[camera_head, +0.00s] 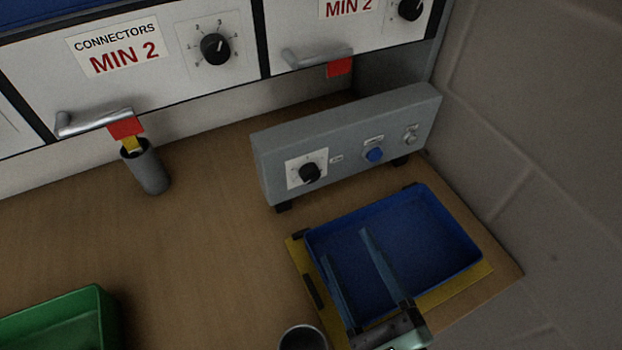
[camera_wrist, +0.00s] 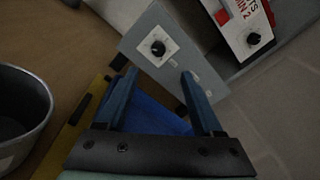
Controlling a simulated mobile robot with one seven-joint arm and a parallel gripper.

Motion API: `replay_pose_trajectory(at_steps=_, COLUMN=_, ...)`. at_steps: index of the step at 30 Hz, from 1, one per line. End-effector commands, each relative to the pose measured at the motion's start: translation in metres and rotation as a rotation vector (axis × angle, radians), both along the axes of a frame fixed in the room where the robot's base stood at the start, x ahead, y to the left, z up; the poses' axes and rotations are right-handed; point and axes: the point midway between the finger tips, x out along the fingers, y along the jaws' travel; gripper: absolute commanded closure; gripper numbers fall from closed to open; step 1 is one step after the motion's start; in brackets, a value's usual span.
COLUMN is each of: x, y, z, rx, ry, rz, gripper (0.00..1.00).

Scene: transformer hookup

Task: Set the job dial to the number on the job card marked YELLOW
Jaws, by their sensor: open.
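A grey panel box (camera_head: 350,125) stands on the bench below the drawers. At its left end a black dial (camera_head: 310,172) sits on a white plate; it looks like the job dial. Its numbers and pointer are too small to read. In the wrist view this dial (camera_wrist: 158,48) shows beyond my fingertips. My gripper (camera_head: 346,245) is open and empty, above the blue tray and in front of the box. Its two fingers also frame the wrist view (camera_wrist: 159,73), apart from the dial. I see no job card marked YELLOW in either view.
The box also carries a blue button (camera_head: 374,155) and a small switch (camera_head: 410,135). The blue tray (camera_head: 462,215) lies on a yellow mat. A grey holder (camera_head: 150,172), green bin (camera_head: 104,312) and metal cup (camera_head: 303,338) stand nearby. Drawers bear another dial (camera_head: 215,48).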

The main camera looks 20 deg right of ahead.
Motion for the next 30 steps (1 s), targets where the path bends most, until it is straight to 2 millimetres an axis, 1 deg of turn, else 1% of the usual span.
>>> replay_pose_trajectory(at_steps=2, x=0.001, y=0.000, z=-0.004, rx=-0.024, ry=0.017, rz=0.002, gripper=0.32)
replay_pose_trajectory(at_steps=5, x=0.011, y=0.000, z=-0.002, rx=-0.024, ry=0.015, rz=0.004, gripper=0.32)
replay_pose_trajectory(at_steps=12, x=0.050, y=-0.002, z=0.001, rx=-0.022, ry=0.011, rz=0.003, gripper=0.32)
replay_pose_trajectory(at_steps=21, x=0.101, y=-0.004, z=-0.001, rx=-0.019, ry=0.011, rz=0.003, gripper=0.32)
replay_pose_trajectory(at_steps=25, x=0.116, y=-0.005, z=-0.002, rx=-0.018, ry=0.011, rz=0.003, gripper=0.32)
replay_pose_trajectory(at_steps=30, x=0.126, y=-0.006, z=-0.003, rx=-0.019, ry=0.012, rz=0.002, gripper=0.32)
